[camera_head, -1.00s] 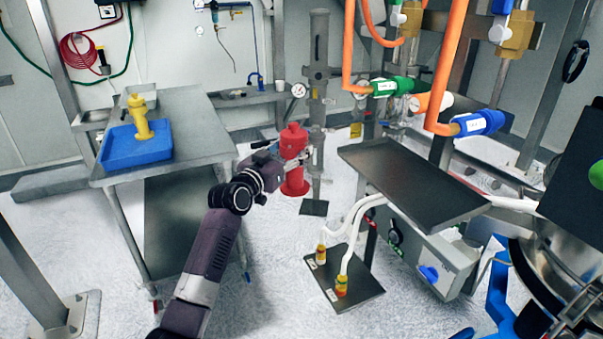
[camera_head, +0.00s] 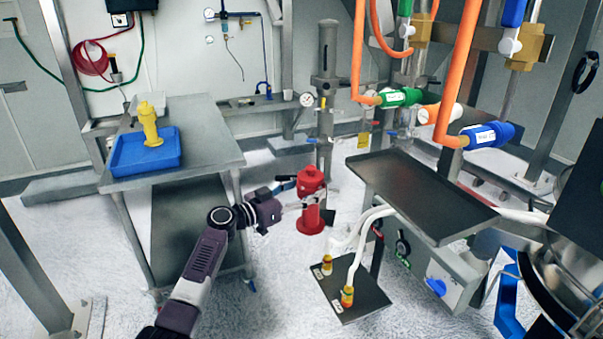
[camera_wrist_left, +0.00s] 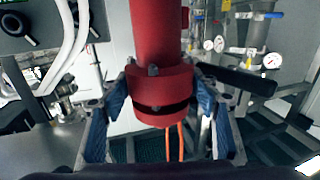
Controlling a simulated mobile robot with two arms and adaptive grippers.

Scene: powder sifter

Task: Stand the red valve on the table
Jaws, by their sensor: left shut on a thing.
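The red valve (camera_head: 311,208) is upright in the air, to the right of the steel table (camera_head: 215,150) in the head view. My left gripper (camera_head: 308,196) is shut on it around its body. In the left wrist view the red valve (camera_wrist_left: 160,75) fills the upper middle, with the blue-padded fingers of my left gripper (camera_wrist_left: 162,105) on both sides of it. The steel table has a bare area on its right half. My right gripper is not in view.
A blue tray (camera_head: 125,168) with a yellow valve (camera_head: 150,125) stands on the table's left part. A dark shelf tray (camera_head: 420,195) is to the right of the red valve. A floor plate (camera_head: 335,302) with white hoses lies below. Orange hoses (camera_head: 358,50) hang at upper right.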

